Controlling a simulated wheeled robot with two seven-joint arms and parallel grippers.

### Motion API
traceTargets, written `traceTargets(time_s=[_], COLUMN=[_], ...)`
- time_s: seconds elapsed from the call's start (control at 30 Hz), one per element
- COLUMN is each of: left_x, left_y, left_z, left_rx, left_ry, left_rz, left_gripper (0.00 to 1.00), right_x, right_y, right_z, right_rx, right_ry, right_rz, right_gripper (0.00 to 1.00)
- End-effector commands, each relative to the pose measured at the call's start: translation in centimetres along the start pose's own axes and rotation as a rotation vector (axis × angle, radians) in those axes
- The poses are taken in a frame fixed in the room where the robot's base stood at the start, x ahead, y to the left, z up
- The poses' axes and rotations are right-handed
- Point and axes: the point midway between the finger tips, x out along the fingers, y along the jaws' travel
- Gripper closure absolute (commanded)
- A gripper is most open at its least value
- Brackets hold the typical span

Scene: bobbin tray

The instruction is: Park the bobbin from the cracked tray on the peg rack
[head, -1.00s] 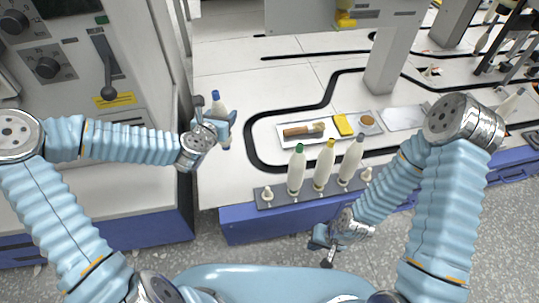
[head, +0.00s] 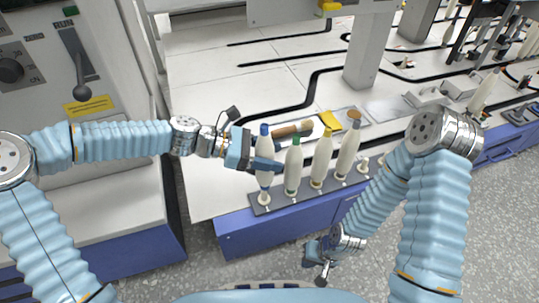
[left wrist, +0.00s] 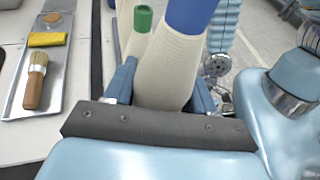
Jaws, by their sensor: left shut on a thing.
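A cream bobbin with a blue top (head: 264,143) is in my left gripper (head: 262,164), whose fingers are shut around it. In the left wrist view the blue-topped bobbin (left wrist: 168,62) fills the space between the fingers (left wrist: 165,90). In the head view it is roughly upright over the left end of the dark peg rack (head: 310,191). A pale peg (head: 264,198) shows below it; I cannot tell whether they touch.
A peg without a bobbin (head: 363,165) is at the rack's right end. Behind the rack lies a metal tray with a brush (head: 292,130) and a yellow block (head: 330,121). Another bobbin (head: 483,91) stands at far right. I cannot pick out a crack in any tray.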

Motion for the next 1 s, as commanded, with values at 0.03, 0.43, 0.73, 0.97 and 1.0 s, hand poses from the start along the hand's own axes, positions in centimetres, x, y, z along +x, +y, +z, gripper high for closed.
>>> traceTargets(time_s=[0.03, 0.43, 0.73, 0.97, 1.0], left_x=[0.3, 1.7, 1.8, 1.8, 1.8], left_y=[0.0, 0.0, 0.0, 0.0, 0.0], left_z=[-0.8, -4.7, -4.7, -4.7, -4.7], left_rx=[-0.001, -0.001, -0.001, -0.001, -0.001], left_ry=[0.0, -0.001, -0.001, -0.002, -0.002], left_rz=[0.0, 0.002, 0.002, 0.002, 0.002], left_gripper=[0.79, 0.79, 0.79, 0.79, 0.79], right_x=[0.8, 4.7, 4.8, 4.8, 4.8], right_y=[0.2, 1.5, 1.5, 1.5, 1.5], right_z=[0.0, 0.1, 0.1, 0.1, 0.1], right_rx=[0.0, 0.0, 0.0, 0.0, 0.0], right_ry=[-0.001, -0.001, 0.0, 0.0, 0.0], right_rz=[-0.001, -0.005, -0.005, -0.005, -0.005], right_gripper=[1.0, 1.0, 1.0, 1.0, 1.0])
